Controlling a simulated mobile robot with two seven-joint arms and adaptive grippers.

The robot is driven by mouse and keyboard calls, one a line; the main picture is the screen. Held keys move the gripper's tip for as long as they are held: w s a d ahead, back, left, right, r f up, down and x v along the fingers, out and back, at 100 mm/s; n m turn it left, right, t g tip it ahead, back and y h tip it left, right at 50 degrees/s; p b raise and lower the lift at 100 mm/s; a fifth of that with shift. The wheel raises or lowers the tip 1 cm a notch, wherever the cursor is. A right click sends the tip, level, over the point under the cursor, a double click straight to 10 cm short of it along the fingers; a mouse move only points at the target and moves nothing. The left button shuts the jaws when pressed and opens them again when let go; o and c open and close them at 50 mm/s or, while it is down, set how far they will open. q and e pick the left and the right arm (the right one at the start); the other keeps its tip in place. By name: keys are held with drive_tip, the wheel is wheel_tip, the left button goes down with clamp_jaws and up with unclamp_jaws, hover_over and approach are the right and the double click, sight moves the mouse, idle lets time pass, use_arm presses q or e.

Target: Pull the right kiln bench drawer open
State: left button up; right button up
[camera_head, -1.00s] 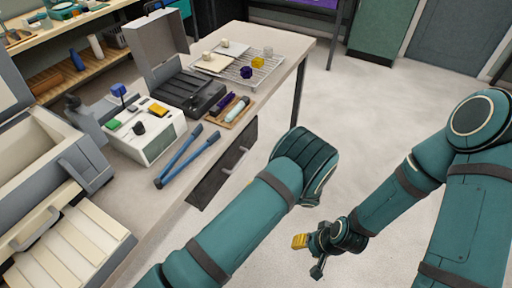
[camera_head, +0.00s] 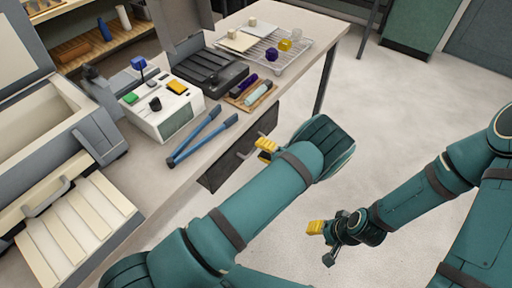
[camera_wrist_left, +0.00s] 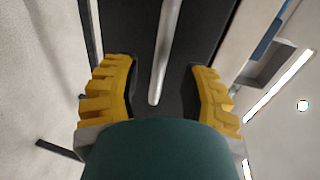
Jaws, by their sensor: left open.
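The right kiln bench drawer has a dark front (camera_head: 215,175) under the bench's edge and looks shut. Its pale bar handle (camera_head: 247,150) is partly hidden by my left gripper (camera_head: 267,149), which is at the drawer front. In the left wrist view the gripper (camera_wrist_left: 162,92) is open, with yellow fingers on either side of the metal bar handle (camera_wrist_left: 166,50) and a visible gap on both sides. The dark drawer front (camera_wrist_left: 205,25) lies behind it. My right gripper (camera_head: 322,238) hangs over the floor, away from the bench; its opening is unclear.
The bench top (camera_head: 205,140) carries blue-handled tongs (camera_head: 200,140) near the edge above the drawer, a white control box (camera_head: 165,110), a black case (camera_head: 205,72) and a wire rack (camera_head: 275,55). The floor (camera_head: 400,120) right of the bench is clear.

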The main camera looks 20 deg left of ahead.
use_arm(q)
drive_tip(key=shift+x, duration=1.4)
use_arm(e)
drive_tip(key=shift+f, duration=0.1)
use_arm(q)
drive_tip(key=shift+o, duration=0.3)
clamp_jaws()
drive_tip(key=shift+d, duration=0.1)
use_arm(e)
drive_tip(key=shift+w, duration=0.1)
